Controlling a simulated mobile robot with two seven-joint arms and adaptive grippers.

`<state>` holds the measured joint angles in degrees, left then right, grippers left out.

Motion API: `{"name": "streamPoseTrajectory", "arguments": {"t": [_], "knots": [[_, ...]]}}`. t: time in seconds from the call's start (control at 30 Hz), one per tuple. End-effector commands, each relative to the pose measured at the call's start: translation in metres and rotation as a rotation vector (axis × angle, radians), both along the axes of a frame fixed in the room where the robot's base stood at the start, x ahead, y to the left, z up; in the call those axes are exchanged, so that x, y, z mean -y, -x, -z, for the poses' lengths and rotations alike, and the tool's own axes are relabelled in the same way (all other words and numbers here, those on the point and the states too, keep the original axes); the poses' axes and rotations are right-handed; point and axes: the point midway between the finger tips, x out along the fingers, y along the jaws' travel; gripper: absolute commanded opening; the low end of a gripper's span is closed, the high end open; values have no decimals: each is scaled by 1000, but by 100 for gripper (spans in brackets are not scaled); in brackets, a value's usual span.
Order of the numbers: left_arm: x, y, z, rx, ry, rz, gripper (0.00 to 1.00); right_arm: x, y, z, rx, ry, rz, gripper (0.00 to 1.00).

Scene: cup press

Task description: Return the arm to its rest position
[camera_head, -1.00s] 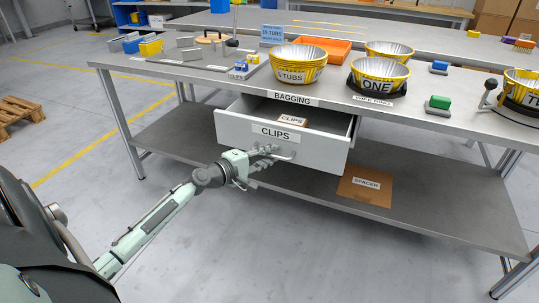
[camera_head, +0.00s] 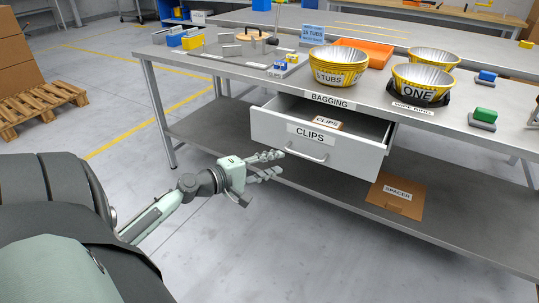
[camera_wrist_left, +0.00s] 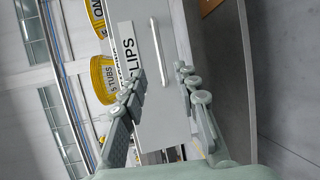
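My left gripper (camera_head: 276,165) is in front of the bench, left of and below the drawer handle. Its fingers are apart with nothing between them, and it is clear of the handle. The drawer (camera_head: 318,140), labelled CLIPS, stands pulled out under the bench top, with a small brown CLIPS box (camera_head: 327,122) inside. The drawer handle (camera_head: 305,154) is bare. In the left wrist view the open fingers (camera_wrist_left: 166,85) point toward the drawer front, and the handle (camera_wrist_left: 160,52) shows ahead of them. My right gripper is not in view.
The bench top (camera_head: 290,88) holds stacked yellow tubs (camera_head: 337,68), a tub labelled ONE (camera_head: 420,82), an orange tray (camera_head: 368,50) and a green block (camera_head: 484,114). A brown SPACER box (camera_head: 396,196) lies on the lower shelf. The floor left of the bench is open.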

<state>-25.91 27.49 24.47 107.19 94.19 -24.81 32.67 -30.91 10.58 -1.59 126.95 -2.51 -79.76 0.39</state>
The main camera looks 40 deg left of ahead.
Motion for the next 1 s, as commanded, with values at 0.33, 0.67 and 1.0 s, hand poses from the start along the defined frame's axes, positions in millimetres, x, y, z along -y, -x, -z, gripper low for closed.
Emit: {"name": "streamPoseTrajectory", "arguments": {"t": [0.33,0.67,1.0], "knots": [[-2,12,-3,0,-1,0,31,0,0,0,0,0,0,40],[-2,11,-3,0,-1,0,31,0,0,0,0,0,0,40],[68,34,65,-151,-301,218,31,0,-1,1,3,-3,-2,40]]}}
